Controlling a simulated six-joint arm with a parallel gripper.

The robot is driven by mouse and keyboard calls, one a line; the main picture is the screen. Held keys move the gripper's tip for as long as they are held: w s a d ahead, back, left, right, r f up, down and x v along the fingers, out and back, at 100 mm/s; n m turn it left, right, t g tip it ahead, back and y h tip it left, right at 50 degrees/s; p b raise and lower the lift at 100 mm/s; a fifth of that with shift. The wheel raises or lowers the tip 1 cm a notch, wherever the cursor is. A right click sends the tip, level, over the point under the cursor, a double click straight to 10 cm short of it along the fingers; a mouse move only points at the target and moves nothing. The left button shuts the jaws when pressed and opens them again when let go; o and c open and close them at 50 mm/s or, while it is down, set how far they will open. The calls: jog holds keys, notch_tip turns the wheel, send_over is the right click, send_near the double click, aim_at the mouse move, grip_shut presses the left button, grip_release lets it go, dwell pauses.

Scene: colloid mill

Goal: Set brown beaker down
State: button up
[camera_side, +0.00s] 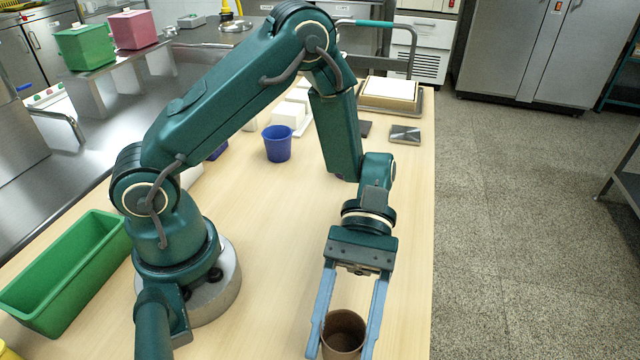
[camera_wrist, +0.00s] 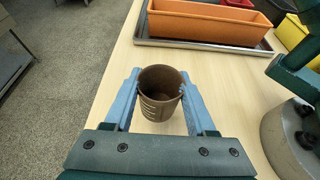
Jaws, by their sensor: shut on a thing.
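The brown beaker (camera_side: 342,336) is at the bottom of the side view, between the two blue fingers of my gripper (camera_side: 343,338). My gripper points down and is shut on the beaker. In the wrist view the beaker (camera_wrist: 160,92) stands upright with its open top showing and pale marks on its wall. The fingers of my gripper (camera_wrist: 160,88) press on its left and right sides. The beaker's base is cut off in the side view, so I cannot tell whether it touches the wooden table (camera_side: 270,215).
A blue beaker (camera_side: 277,144) stands farther back on the table. A green bin (camera_side: 66,272) is at the left. In the wrist view an orange bin (camera_wrist: 205,22) sits on a metal tray (camera_wrist: 190,46) beyond the beaker. Bare tabletop lies around the beaker.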

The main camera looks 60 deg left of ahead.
aim_at(346, 325)
jog(key=shift+f, duration=1.55)
jog(key=o, duration=1.3)
jog(key=shift+f, duration=0.1)
